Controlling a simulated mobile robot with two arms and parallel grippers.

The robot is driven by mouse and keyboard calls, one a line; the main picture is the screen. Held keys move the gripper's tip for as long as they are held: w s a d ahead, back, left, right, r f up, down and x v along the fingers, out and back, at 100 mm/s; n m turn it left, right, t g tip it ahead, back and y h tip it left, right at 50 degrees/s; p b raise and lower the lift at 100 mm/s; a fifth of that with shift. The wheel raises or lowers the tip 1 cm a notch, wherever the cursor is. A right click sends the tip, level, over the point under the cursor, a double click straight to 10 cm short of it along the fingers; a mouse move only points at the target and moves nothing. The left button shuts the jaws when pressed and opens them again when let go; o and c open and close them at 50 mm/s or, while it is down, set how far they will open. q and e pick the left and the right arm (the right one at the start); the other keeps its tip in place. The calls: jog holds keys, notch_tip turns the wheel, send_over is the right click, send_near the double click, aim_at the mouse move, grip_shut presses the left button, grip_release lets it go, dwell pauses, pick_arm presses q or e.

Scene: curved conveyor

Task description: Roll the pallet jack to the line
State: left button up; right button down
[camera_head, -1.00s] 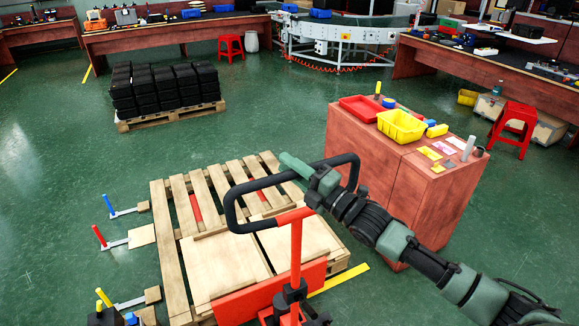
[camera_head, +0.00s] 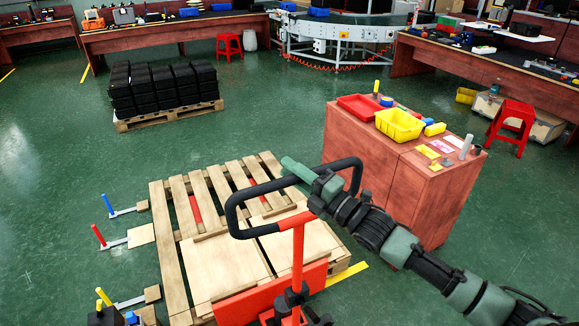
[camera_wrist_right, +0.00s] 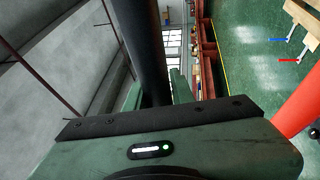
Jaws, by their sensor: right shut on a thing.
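The red pallet jack (camera_head: 298,262) stands at the bottom middle of the head view, with a black loop handle on top. Its red body is at the near edge of a wooden pallet (camera_head: 185,240) that carries flat boards. My right gripper (camera_head: 298,173) is shut on the black handle (camera_head: 236,196) at its upper right part. In the right wrist view, the dark handle bar (camera_wrist_right: 146,50) runs between the green fingers. A yellow floor line (camera_head: 345,276) shows beside the pallet. My left gripper is not in view.
A red-brown cabinet (camera_head: 390,185) with a yellow bin (camera_head: 399,124) stands close right of the pallet. A pallet of black crates (camera_head: 165,88) stands at the back left. Lever tools (camera_head: 122,240) lie left of the pallet. Green floor is open towards the curved conveyor (camera_head: 335,35).

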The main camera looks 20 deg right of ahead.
jog(key=c, duration=1.4)
grip_release()
jog(key=shift+s, duration=0.15)
jog(key=shift+c, duration=0.2)
jog(key=shift+o, duration=1.2)
jog(key=b+v, duration=0.2)
jog(key=v, duration=0.5)
jog(key=shift+d+f, duration=0.15)
jog(key=shift+f, duration=0.1)
